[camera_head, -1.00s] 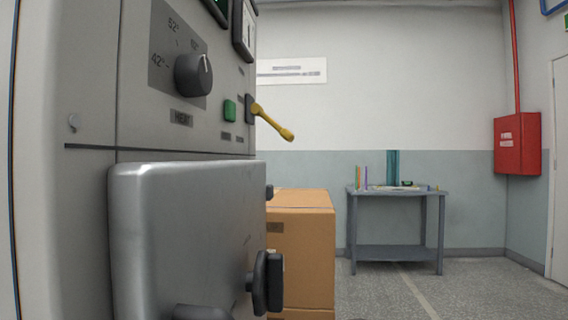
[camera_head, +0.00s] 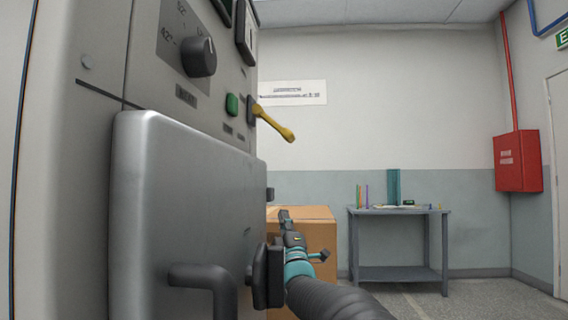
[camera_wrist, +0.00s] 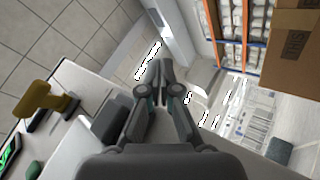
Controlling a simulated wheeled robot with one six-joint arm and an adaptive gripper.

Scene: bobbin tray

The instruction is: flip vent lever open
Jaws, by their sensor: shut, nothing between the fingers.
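The vent lever is a yellow handle (camera_head: 273,122) on the grey machine panel. It sticks out from its dark mount and slopes down to the right. In the wrist view the yellow lever (camera_wrist: 42,101) is at the left, beside the panel. My gripper (camera_head: 284,213) is low in front of the machine, below the lever and apart from it. In the wrist view my gripper (camera_wrist: 158,66) has its fingers together with nothing between them.
A metal door (camera_head: 185,200) with a dark handle (camera_head: 205,280) stands out from the machine. A black knob (camera_head: 198,56) and green button (camera_head: 232,104) are on the panel. A cardboard box (camera_head: 318,232) is behind my arm. A grey table (camera_head: 398,211) stands farther back.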

